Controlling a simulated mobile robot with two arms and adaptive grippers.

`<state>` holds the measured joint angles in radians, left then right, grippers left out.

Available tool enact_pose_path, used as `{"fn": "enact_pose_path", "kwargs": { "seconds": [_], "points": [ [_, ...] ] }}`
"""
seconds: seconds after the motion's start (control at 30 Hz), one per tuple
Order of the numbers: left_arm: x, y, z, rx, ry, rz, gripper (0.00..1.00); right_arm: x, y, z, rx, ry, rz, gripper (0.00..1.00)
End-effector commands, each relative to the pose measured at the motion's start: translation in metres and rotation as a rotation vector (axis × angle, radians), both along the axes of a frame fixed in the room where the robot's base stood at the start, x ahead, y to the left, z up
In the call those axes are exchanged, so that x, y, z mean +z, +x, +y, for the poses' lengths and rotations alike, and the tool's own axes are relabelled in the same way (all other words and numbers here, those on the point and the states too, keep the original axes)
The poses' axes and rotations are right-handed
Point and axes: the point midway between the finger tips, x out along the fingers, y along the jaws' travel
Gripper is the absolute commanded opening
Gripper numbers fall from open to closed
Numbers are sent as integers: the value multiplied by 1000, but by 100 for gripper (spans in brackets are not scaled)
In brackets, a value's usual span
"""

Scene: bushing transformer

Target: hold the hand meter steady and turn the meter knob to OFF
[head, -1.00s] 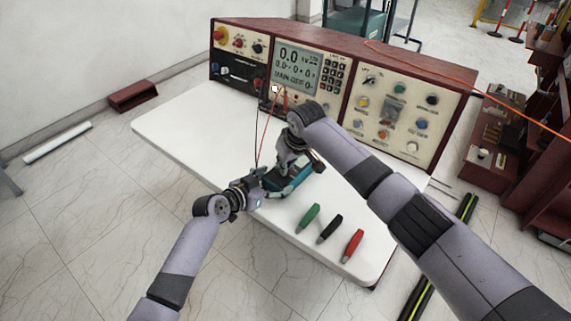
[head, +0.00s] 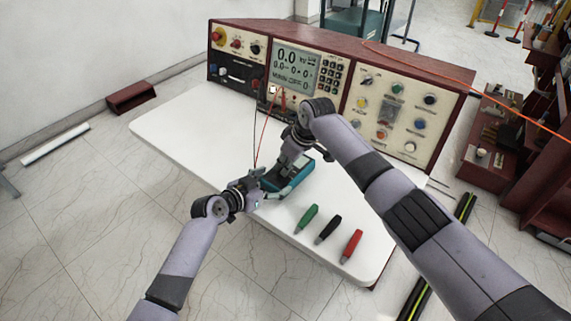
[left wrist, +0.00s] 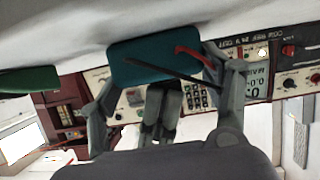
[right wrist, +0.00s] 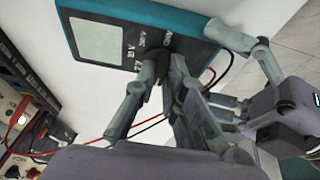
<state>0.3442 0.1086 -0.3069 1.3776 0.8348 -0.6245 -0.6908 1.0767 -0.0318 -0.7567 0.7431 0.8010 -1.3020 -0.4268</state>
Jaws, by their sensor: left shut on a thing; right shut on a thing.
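The hand meter (head: 297,181) is a teal box with a pale screen, lying near the front edge of the white table. My left gripper (head: 258,184) is shut on it from the left; in the left wrist view the teal body (left wrist: 155,60) sits between the fingers. My right gripper (head: 283,163) comes down on the meter's face. In the right wrist view its fingertips (right wrist: 165,66) close on the dark meter knob (right wrist: 156,76), beside printed range labels. The fingers hide most of the knob, so its pointer setting cannot be read.
Red and black leads (head: 264,140) run from the meter to the control console (head: 385,100) behind it. Green (head: 308,216), black (head: 328,229) and red (head: 352,245) clips lie to the right on the white table (head: 185,128). The table's left part is clear.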

Motion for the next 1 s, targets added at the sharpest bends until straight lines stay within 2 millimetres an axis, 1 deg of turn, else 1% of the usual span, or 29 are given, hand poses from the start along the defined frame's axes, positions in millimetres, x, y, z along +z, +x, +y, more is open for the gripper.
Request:
{"fn": "enact_pose_path", "kwargs": {
  "seconds": [0.17,0.2,0.47,0.83,0.93,1.0],
  "points": [
    [0,0,1,1,0,0,27,-1,0,-1,1,-4,1,0],
    [0,0,1,1,0,0,27,-1,0,-1,1,-4,1,13],
    [0,0,0,1,0,0,27,-1,0,-1,0,-3,1,30],
    [0,0,0,0,-1,1,27,2,0,-1,1,-1,-1,31],
    [0,0,0,0,-1,1,27,11,-2,-3,1,0,-2,31],
    [0,0,0,1,0,0,27,20,-4,-7,0,-1,-2,31]
  ]
}}
